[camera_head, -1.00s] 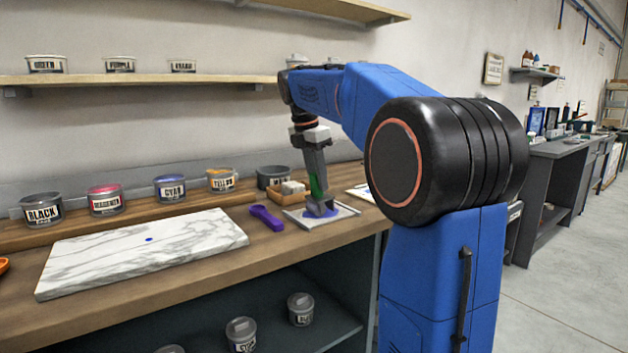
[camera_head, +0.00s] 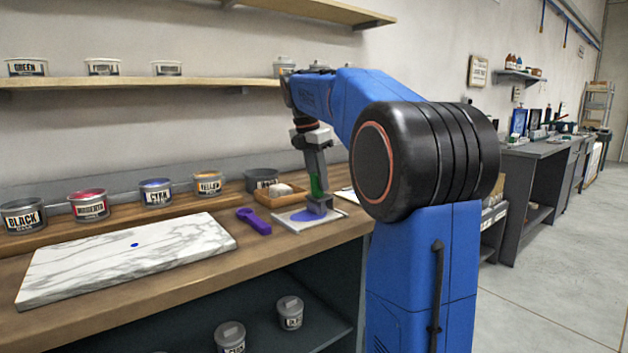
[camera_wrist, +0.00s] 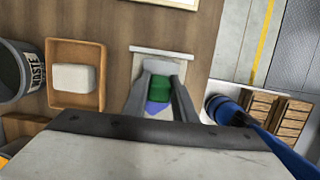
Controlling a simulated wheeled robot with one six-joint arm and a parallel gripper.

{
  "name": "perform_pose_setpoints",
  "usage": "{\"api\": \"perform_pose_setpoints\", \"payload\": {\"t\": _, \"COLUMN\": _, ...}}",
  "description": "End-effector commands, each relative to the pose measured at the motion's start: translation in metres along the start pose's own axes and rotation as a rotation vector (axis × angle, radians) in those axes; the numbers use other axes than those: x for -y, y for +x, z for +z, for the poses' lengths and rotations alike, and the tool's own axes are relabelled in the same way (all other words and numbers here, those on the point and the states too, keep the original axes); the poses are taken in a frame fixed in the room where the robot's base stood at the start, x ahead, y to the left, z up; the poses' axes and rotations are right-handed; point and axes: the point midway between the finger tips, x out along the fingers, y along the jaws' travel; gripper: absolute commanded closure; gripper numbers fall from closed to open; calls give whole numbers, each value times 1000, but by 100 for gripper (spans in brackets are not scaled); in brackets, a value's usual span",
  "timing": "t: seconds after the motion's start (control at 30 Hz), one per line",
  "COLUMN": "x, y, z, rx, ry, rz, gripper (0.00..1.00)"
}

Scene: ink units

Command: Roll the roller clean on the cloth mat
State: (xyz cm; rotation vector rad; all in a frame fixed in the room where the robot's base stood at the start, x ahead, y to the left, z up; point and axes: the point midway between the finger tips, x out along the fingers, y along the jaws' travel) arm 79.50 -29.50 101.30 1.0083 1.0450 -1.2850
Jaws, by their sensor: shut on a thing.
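My gripper (camera_head: 318,195) is shut on the roller's green handle (camera_head: 316,185). The handle also shows between the two fingers in the wrist view (camera_wrist: 160,84). The roller (camera_head: 319,206) is down at the right part of the pale grey cloth mat (camera_head: 281,221); the fingers partly hide it, and I cannot tell how much ink is on it. A blue-purple ink smear (camera_head: 303,214) lies on the mat to the left of the roller.
A wooden tray (camera_head: 267,201) with a white block and a waste bin (camera_head: 258,180) stand behind the mat. A purple scoop (camera_head: 254,221) and a marble slab (camera_head: 120,262) with a small blue spot lie to the left. Several ink tubs line the back.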

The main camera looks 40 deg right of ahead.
Motion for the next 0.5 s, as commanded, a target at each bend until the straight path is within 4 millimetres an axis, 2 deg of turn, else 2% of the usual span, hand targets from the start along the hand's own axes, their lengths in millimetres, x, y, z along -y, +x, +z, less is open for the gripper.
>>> {"api": "perform_pose_setpoints", "payload": {"t": 0.2, "x": 0, "y": 2, "z": 7, "rx": 0, "ry": 1, "rz": 0, "gripper": 98}}
{"api": "perform_pose_setpoints", "payload": {"t": 0.5, "x": 0, "y": -1, "z": -5, "rx": 0, "ry": -1, "rz": 0, "gripper": 98}}
